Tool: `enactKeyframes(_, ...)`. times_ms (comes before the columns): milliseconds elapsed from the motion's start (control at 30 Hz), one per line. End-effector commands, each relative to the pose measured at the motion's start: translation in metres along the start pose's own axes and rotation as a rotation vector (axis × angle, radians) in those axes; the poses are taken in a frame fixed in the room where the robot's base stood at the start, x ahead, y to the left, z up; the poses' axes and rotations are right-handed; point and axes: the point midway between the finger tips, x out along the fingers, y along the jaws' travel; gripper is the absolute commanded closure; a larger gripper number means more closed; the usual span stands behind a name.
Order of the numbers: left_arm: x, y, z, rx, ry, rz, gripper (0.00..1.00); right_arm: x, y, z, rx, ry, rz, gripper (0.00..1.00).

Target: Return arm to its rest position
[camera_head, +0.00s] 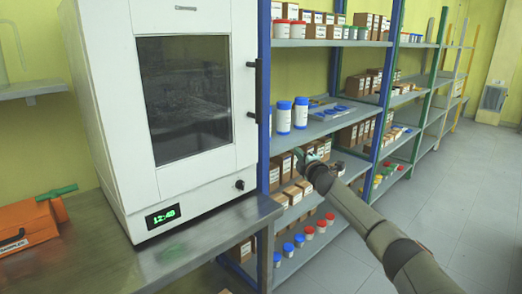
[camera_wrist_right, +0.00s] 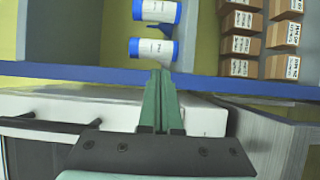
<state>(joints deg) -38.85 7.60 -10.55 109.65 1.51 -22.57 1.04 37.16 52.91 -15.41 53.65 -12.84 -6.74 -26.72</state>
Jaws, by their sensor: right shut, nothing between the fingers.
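My right arm (camera_head: 375,230) reaches in from the lower right of the head view toward the shelf rack. Its gripper (camera_head: 299,153) is small there, in front of the rack by the boxes on a lower shelf. In the right wrist view the green fingers of the gripper (camera_wrist_right: 160,85) are together with nothing between them. Two white jars with blue lids (camera_wrist_right: 152,48) lie beyond the fingertips in that view, apart from them as far as I can tell. My left gripper is not in view.
A white oven (camera_head: 175,95) with a dark window and a clock reading 12:48 stands on a metal bench (camera_head: 195,258). An orange case (camera_head: 28,228) lies at the left. The blue-posted rack (camera_head: 263,110) holds boxes and jars (camera_head: 283,117). The floor (camera_head: 465,190) at the right is clear.

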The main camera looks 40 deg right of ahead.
Motion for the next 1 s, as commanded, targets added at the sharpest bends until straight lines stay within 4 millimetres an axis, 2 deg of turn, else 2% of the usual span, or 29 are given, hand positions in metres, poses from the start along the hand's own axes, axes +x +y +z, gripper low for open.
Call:
enactKeyframes(233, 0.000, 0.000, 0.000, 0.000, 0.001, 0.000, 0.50, -0.001, -0.001, 0.000, 0.001, 0.001, -0.002, 1.00)
enactKeyframes(333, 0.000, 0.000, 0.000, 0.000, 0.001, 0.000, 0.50, -0.004, -0.013, -0.013, 0.016, 0.009, -0.022, 1.00)
enactKeyframes(433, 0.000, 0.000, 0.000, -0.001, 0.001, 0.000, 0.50, -0.014, -0.046, -0.045, 0.061, 0.026, -0.077, 1.00)
enactKeyframes(533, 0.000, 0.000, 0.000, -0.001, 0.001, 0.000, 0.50, -0.039, -0.094, -0.091, 0.136, 0.041, -0.169, 1.00)
enactKeyframes(600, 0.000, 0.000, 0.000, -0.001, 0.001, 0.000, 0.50, -0.065, -0.130, -0.123, 0.200, 0.044, -0.246, 1.00)
enactKeyframes(667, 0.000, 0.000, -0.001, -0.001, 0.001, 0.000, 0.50, -0.091, -0.158, -0.147, 0.255, 0.038, -0.314, 1.00)
enactKeyframes(767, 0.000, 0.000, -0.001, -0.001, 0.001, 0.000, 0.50, -0.140, -0.199, -0.182, 0.349, 0.021, -0.432, 1.00)
enactKeyframes(867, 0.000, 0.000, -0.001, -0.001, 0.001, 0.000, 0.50, -0.198, -0.234, -0.211, 0.445, -0.014, -0.561, 1.00)
enactKeyframes(967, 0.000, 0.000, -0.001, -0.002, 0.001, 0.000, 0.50, -0.266, -0.262, -0.233, 0.552, -0.069, -0.704, 1.00)
enactKeyframes(1000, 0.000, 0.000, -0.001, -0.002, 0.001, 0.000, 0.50, -0.295, -0.269, -0.240, 0.593, -0.097, -0.762, 1.00)
